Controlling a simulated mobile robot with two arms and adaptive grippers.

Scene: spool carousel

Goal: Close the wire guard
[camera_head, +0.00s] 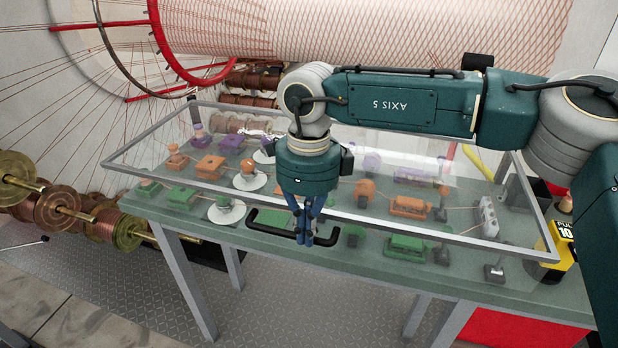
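The wire guard is a clear panel in a grey metal frame (420,228). It lies over the green worktable and looks close to level. I cannot tell whether its frame rests on anything. A black bar handle (267,229) sits at its front edge, near the middle. My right gripper (304,232) points down at this handle, with its blue fingers close together around the bar. The fingers hide part of the handle, and they look shut on it. My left gripper is not in view.
Under the clear panel, several green, orange and purple blocks and white discs stand on the table (330,262). Metal spools (60,212) on rods stand at the left. A large red-rimmed wire wheel (160,50) is behind. A yellow and black box (563,240) is at the right.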

